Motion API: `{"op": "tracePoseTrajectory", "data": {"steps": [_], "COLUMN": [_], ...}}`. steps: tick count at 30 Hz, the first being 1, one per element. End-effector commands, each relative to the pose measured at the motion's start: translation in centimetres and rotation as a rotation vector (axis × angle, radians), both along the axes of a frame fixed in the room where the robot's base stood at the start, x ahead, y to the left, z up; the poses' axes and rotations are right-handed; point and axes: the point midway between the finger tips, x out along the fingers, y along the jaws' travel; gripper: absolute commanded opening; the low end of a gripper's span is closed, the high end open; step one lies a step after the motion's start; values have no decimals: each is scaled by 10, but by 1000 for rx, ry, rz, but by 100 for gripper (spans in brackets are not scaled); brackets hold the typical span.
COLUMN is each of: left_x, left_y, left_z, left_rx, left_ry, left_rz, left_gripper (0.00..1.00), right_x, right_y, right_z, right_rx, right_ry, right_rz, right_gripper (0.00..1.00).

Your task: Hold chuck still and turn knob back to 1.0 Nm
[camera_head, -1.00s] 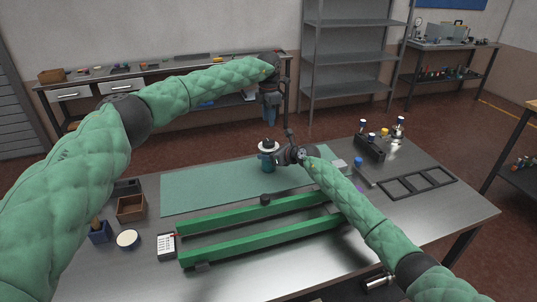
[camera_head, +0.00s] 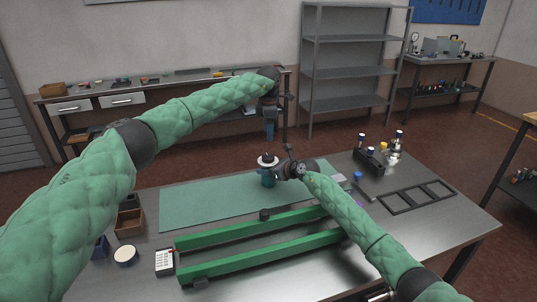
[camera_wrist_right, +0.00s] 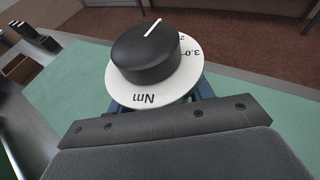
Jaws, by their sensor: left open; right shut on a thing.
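The chuck (camera_head: 267,179) stands upright on the green mat, a dark body topped by a white dial (camera_head: 263,164) and a black knob (camera_head: 267,157). In the right wrist view the black knob (camera_wrist_right: 146,52) has a white pointer line slanting to the upper right. The white dial (camera_wrist_right: 150,99) reads "Nm" and "3.0"; another mark is partly hidden and no 1.0 is visible. My right gripper (camera_head: 271,176) is shut on the chuck's body below the dial, from the right. My left gripper (camera_head: 269,132) is open and empty, pointing down above the knob, apart from it.
The green mat (camera_head: 205,203) lies under the chuck. Two green bars (camera_head: 262,258) lie nearer me. A dark rack with bottles (camera_head: 370,160) and a black frame (camera_head: 417,196) are at the right. A brown box (camera_head: 129,223) and a round pot (camera_head: 125,254) are at the left.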

Motion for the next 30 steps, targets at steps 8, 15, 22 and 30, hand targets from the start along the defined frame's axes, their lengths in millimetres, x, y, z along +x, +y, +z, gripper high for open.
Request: {"op": "tracePoseTrajectory", "data": {"steps": [8, 15, 22, 30], "left_x": [-1, 0, 0, 0], "left_y": [0, 0, 0, 0], "left_z": [-50, -84, -100, -101], "left_rx": [1, 1, 0, 0], "left_ry": [3, 1, 0, 0], "left_rz": [2, 3, 2, 2], "left_gripper": [54, 54, 54, 54], "right_x": [0, 0, 0, 0], "right_y": [0, 0, 0, 0], "right_z": [0, 0, 0, 0], "right_rx": [-1, -1, 0, 0], "right_ry": [1, 1, 0, 0], "right_rz": [0, 0, 0, 0], "right_gripper": [20, 20, 20, 20]}}
